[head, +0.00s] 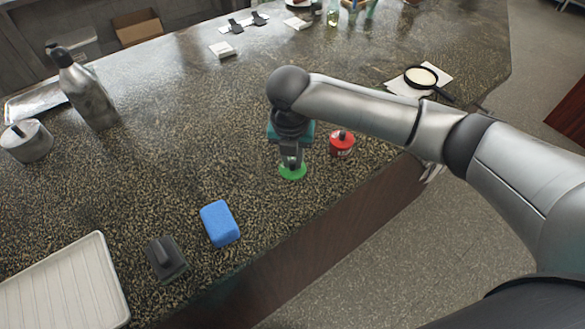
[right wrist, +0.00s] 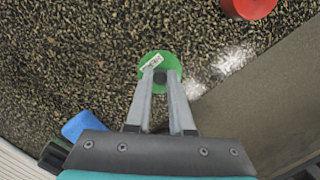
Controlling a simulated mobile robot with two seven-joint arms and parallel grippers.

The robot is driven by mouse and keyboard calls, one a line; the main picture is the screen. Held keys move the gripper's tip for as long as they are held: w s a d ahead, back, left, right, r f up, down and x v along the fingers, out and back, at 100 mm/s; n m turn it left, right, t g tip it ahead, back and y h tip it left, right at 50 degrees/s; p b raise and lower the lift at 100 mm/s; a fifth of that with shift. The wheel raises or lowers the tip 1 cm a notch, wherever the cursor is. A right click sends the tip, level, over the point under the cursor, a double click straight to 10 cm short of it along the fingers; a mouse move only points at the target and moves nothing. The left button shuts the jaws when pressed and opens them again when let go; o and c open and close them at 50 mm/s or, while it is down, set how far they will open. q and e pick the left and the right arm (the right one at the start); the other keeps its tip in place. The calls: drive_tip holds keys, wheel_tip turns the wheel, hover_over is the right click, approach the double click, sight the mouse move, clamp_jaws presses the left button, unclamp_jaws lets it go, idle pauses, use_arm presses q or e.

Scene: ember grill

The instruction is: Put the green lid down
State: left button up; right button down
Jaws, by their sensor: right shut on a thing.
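The green lid (head: 293,173) is a small flat disc at the front part of the speckled counter in the head view. My left gripper is not in view.
A red lidded pot (head: 342,145) stands close right of the lid. A blue sponge (head: 220,223), a dark block-like tool (head: 165,258) and a white tray (head: 68,290) lie to the front left. The counter left of the lid is clear; its front edge (head: 330,188) is near.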

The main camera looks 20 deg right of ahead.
sight(292, 164)
wheel_tip(292, 164, down, 4)
drive_tip(key=shift+r, duration=0.15)
drive_tip(key=c, duration=0.8)
unclamp_jaws()
drive_tip(key=r, duration=0.4)
drive_tip(key=s+r+p, duration=0.1)
drive_tip(key=r, duration=0.7)
drive_tip(key=shift+s+a, duration=0.35)
drive_tip(key=shift+a, duration=0.05)
